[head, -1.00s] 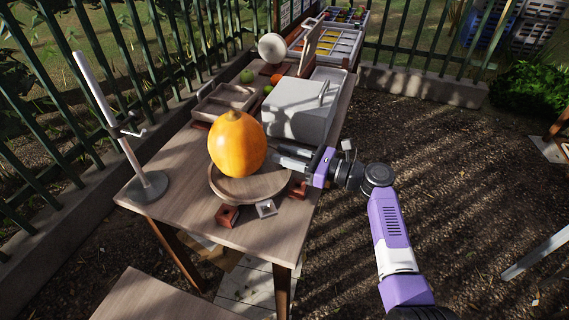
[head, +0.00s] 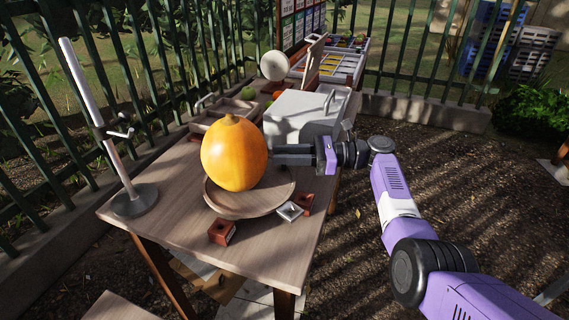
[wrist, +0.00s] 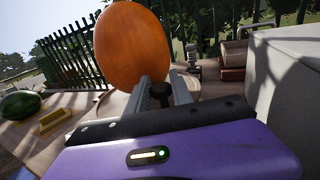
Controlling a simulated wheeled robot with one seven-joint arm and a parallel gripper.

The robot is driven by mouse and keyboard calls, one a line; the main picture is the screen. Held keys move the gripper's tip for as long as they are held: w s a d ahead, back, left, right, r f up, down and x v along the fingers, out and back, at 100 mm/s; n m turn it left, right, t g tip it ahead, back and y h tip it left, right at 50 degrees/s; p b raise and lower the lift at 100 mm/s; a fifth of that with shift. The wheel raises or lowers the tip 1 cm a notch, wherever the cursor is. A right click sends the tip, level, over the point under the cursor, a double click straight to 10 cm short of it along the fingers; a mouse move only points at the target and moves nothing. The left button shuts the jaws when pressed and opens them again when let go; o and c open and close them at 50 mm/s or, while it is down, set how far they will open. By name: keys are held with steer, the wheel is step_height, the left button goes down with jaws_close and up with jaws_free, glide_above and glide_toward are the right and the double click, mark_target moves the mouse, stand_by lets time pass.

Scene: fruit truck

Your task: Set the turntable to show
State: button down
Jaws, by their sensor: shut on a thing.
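The turntable is a round wooden disc (head: 245,208) on the wooden table. A large orange pumpkin (head: 233,153) stands upright on it and fills the upper middle of the wrist view (wrist: 133,45). A pale square marker (head: 290,211) sits at the disc's front right edge, close beside a red marker (head: 306,202). Another red marker (head: 222,232) sits at the disc's front. My gripper (head: 275,155) is at the pumpkin's right side. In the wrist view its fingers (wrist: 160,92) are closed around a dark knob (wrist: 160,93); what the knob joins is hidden.
A grey-white box (head: 300,115) stands just behind my gripper. A metal stand (head: 133,200) is at the table's left. A wooden tray (head: 222,112) lies behind the pumpkin. A watermelon (wrist: 18,105) and yellow block (wrist: 52,120) show in the wrist view. Gravel ground lies right.

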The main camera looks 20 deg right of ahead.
steer(key=shift+w+g+b, duration=0.2)
steer(key=shift+g+b, duration=0.1)
stand_by(0.4)
steer(key=c, duration=1.1)
jaws_free()
steer(key=shift+a, duration=0.1)
steer(key=shift+c, duration=0.2)
steer(key=v, duration=0.7)
steer(key=shift+s+d, duration=0.15)
steer(key=shift+d, duration=0.25)
